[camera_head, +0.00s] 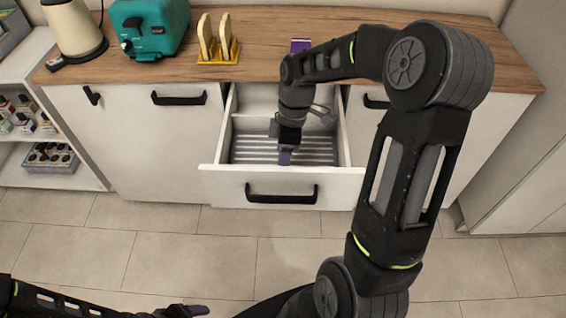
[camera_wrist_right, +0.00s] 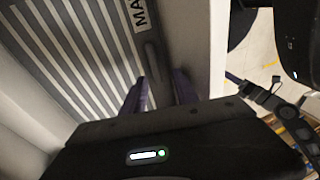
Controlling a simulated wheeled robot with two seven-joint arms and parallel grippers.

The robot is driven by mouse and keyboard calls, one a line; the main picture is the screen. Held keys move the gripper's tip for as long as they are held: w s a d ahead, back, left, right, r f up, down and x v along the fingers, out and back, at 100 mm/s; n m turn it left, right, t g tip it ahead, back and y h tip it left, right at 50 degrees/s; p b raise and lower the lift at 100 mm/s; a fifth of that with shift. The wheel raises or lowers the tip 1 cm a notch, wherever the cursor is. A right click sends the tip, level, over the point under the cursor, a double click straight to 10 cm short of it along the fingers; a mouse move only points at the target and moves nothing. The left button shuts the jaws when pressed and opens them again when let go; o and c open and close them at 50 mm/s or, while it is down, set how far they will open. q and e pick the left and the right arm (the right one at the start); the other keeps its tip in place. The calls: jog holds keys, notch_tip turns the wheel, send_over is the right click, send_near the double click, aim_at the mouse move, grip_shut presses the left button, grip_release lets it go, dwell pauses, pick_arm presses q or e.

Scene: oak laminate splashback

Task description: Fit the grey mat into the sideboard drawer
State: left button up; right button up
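The grey mat (camera_head: 305,150) with pale stripes lies in the open sideboard drawer (camera_head: 215,180), looking roughly flat on its floor. In the right wrist view the mat (camera_wrist_right: 70,50) shows a white label at one end, partly cut off by the frame. My right gripper (camera_head: 285,157) reaches down into the drawer near its front panel. Its purple fingers (camera_wrist_right: 160,88) are apart beside the mat's labelled end, with nothing clearly held between them. My left gripper (camera_head: 190,311) is low at the bottom edge, away from the drawer; its opening is unclear.
A purple item (camera_head: 300,45) lies behind my right arm. Open shelves (camera_head: 45,150) stand at left. The tiled floor in front is clear.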

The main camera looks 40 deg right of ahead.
jog(key=shift+r, duration=0.2)
jog(key=v, duration=1.2)
jog(key=shift+p, duration=0.35)
